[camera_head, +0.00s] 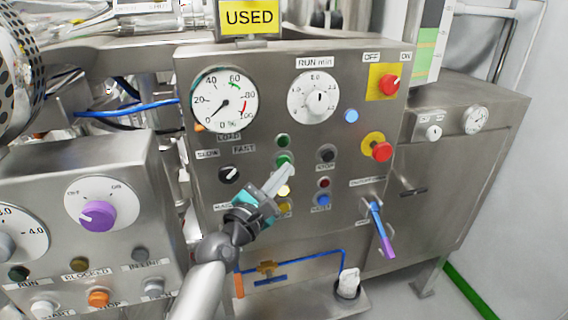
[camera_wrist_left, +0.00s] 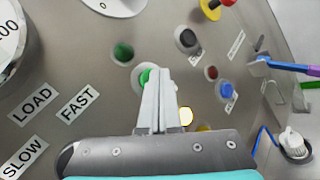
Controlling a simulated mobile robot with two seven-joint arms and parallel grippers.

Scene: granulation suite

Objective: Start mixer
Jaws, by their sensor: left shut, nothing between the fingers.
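The mixer's steel control panel (camera_head: 265,120) fills the middle of the head view. My left gripper (camera_head: 288,168) is shut and empty, its fingertips at a green button (camera_head: 283,160). In the left wrist view, the closed fingertips (camera_wrist_left: 160,76) overlap the right part of the green button (camera_wrist_left: 145,76); I cannot tell whether they touch or press it. A darker green round fitting (camera_head: 283,140) sits just above it. A black button (camera_head: 326,153) labelled STOP is to the right. My right gripper is not in view.
A red emergency button (camera_head: 381,151) on yellow and a red OFF/ON switch (camera_head: 389,83) sit at the panel's right. A lever (camera_head: 380,228) with a blue and purple handle juts out below. The SLOW/FAST selector (camera_head: 229,174) is left of my gripper.

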